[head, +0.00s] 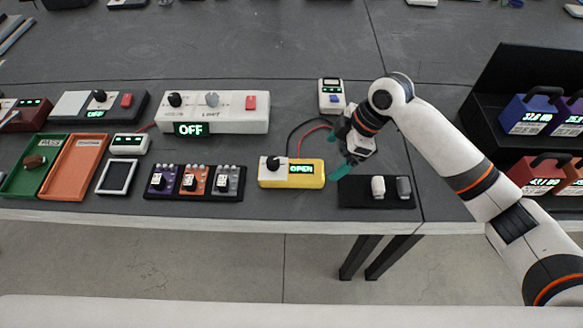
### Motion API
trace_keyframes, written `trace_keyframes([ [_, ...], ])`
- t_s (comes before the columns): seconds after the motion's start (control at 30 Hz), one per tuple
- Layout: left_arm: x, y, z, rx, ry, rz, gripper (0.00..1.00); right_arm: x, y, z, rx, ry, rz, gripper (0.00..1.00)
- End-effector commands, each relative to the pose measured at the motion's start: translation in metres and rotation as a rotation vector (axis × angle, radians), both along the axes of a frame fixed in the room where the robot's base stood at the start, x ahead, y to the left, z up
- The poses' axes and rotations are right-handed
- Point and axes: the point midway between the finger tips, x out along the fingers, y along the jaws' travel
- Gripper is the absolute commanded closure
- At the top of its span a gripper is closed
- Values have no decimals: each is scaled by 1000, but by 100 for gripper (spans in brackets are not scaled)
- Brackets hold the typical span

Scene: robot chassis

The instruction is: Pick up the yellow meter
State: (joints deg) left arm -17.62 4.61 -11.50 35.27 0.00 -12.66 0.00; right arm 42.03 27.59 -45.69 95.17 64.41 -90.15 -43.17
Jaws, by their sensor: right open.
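The yellow meter (313,181) appears to be the yellow box near the table's front edge, with a white panel, a black knob and a green display reading "OPEN". A black and a red lead run up behind it. My right gripper (345,166) has teal fingertips and is open, just right of the box's right end. It looks empty; whether a finger touches the box cannot be told. My left gripper is not in view.
A black tray (353,192) with two small blocks lies right of the yellow box. A white handheld device (331,97) lies behind my right gripper. A black pedal board (236,190) is to the left, a long white control box (216,108) behind. A dark rack (487,110) stands right.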

Motion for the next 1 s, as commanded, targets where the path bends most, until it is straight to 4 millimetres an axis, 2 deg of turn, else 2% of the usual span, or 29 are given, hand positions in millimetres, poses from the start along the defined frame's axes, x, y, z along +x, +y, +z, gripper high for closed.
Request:
trace_keyframes([
  [0.07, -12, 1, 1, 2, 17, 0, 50, 0, 5, -11, 1, 2, 1, 9],
  [0.17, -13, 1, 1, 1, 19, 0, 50, 0, 9, -19, 1, 0, 0, 9],
  [0.43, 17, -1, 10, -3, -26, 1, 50, -6, 26, -42, 1, 3, 1, 9],
  [0.6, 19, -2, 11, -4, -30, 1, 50, -6, 35, -63, 0, 0, 0, 9],
  [0.9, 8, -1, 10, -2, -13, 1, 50, -6, 37, -68, 0, -2, 0, 9],
  [1.0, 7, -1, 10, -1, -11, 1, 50, -6, 37, -68, 0, -2, 0, 25],
])
